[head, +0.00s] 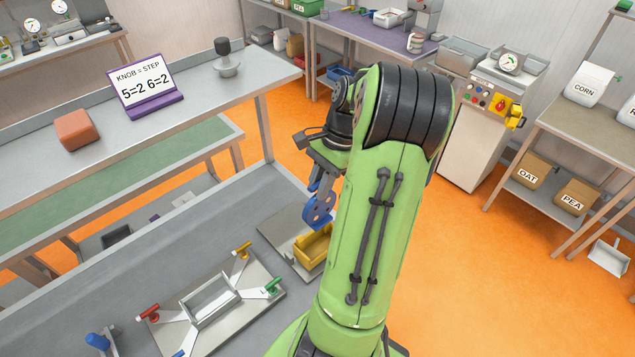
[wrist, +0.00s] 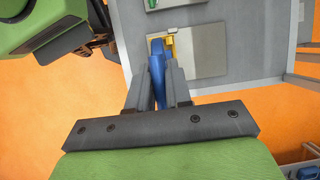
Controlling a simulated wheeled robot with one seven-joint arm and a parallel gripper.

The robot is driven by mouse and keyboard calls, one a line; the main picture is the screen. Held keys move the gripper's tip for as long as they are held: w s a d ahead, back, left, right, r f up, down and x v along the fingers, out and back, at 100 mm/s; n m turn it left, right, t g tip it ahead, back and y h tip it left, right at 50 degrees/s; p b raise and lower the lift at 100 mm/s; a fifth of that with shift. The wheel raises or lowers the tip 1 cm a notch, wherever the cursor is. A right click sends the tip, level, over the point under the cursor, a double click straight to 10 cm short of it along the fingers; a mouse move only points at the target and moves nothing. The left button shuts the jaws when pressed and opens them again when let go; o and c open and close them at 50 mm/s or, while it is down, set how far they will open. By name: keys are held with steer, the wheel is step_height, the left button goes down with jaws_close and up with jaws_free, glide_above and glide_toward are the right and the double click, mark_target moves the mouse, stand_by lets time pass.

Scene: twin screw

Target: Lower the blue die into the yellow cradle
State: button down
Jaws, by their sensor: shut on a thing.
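The blue die (head: 319,210) is a flat disc-like piece with holes and a stem. My gripper (head: 318,184) is shut on its stem and holds it upright just above the yellow cradle (head: 312,250). In the wrist view the blue die (wrist: 157,68) stands between the two fingers of my gripper (wrist: 158,80). The yellow cradle (wrist: 169,42) shows partly behind it, on a pale plate. My green arm hides the right part of the cradle in the head view. Whether the die touches the cradle cannot be told.
Left of the cradle lies a metal frame (head: 212,297) with red, yellow, green and blue handles. A blue knob (head: 97,341) stands at the front left. A raised shelf holds a brown block (head: 76,130), a sign (head: 146,84) and a dark-knobbed weight (head: 226,60).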

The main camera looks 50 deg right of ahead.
mark_target(318, 222)
steer(key=f+b, duration=0.2)
steer(key=f, duration=0.1)
steer(key=shift+w+b, duration=0.35)
steer(key=shift+s+f+b, duration=0.2)
steer(key=shift+f+b, duration=0.8)
steer(key=shift+b, duration=0.2)
steer(key=shift+w+f+b, duration=0.1)
steer(key=shift+f+b, duration=0.45)
steer(key=shift+b, duration=0.15)
steer(key=shift+r, duration=0.15)
steer(key=shift+f+b, duration=1.8)
steer(key=shift+f, duration=2.45)
steer(key=c, duration=1)
jaws_free()
